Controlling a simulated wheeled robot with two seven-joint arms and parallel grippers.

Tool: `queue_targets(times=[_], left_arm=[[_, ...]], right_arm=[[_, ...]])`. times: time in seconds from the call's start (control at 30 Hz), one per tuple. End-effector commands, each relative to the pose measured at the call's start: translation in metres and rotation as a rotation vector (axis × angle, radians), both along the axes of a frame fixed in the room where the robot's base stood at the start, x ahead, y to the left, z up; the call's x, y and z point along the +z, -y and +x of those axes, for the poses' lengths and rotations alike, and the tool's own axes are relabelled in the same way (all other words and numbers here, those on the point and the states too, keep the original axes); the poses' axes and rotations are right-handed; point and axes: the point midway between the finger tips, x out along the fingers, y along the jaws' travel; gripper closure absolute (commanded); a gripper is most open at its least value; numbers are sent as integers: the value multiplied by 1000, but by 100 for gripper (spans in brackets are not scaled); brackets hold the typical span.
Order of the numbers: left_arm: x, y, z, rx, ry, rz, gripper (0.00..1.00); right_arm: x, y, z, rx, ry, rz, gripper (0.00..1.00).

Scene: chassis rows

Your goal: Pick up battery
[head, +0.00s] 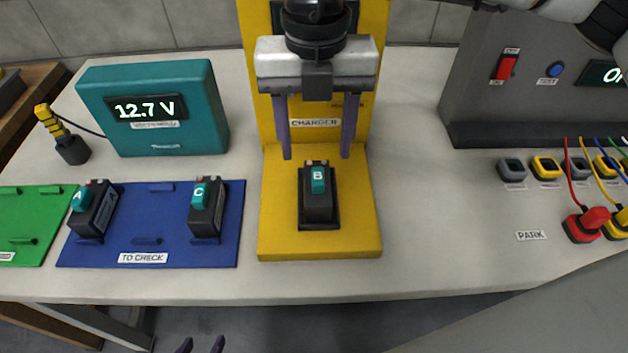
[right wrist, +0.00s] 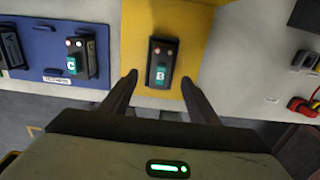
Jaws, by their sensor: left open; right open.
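Battery B (head: 318,205), black with a teal label, stands in the dark slot of the yellow charger (head: 280,235). Batteries A (head: 95,213) and C (head: 206,218) stand on the blue "TO CHECK" mat (head: 170,205). My right gripper (head: 317,156) is open and empty, its fingers pointing down above and behind battery B. In the right wrist view battery B (right wrist: 162,62) shows between and beyond the open fingers (right wrist: 160,80), apart from them. Only the fingertips of my left gripper (head: 201,344) show, at the bottom edge below the table front; they are apart.
A teal voltmeter (head: 215,110) reading 12.7 V stands back left, with a yellow-black probe (head: 60,135) beside it. A green mat (head: 30,220) lies far left. A grey panel (head: 475,80) and colored connectors with wires stand right. The table between charger and "PARK" label is clear.

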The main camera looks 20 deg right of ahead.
Motion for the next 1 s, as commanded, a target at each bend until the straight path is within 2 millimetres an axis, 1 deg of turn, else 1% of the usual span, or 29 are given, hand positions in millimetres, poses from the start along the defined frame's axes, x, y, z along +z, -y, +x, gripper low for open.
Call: queue_targets(times=[0.03, 0.1, 0.2, 0.37, 0.5, 0.63, 0.73, 0.93, 0.97, 1.0], left_arm=[[1, 0, -1, 1, -1, 0, 56], [1, 0, -1, 1, -2, 0, 56], [1, 0, -2, 0, -3, -1, 56], [3, 0, -2, 2, -3, -2, 56], [7, -1, -2, 4, -2, -2, 56], [7, -2, -2, 7, 1, -3, 56], [7, -3, -2, 9, 0, -1, 56], [6, -4, -3, 9, -3, 0, 56], [5, -4, -3, 9, -3, 0, 56], [5, -4, -3, 9, -3, 0, 56]], right_arm=[[-10, 0, -1, 1, -5, -2, 45], [-20, 0, -1, 2, -5, 1, 45], [-30, 0, -1, 2, -3, 3, 45], [-42, 0, -2, 3, -5, 4, 45], [-62, 3, -5, 5, -7, 3, 45], [-80, 2, -4, 4, -5, 5, 45], [-86, 3, -4, 4, -4, 4, 45], [-87, 2, -3, 4, -2, 6, 45], [-87, 2, -3, 4, -3, 5, 46], [-87, 2, -3, 4, -3, 5, 53]])
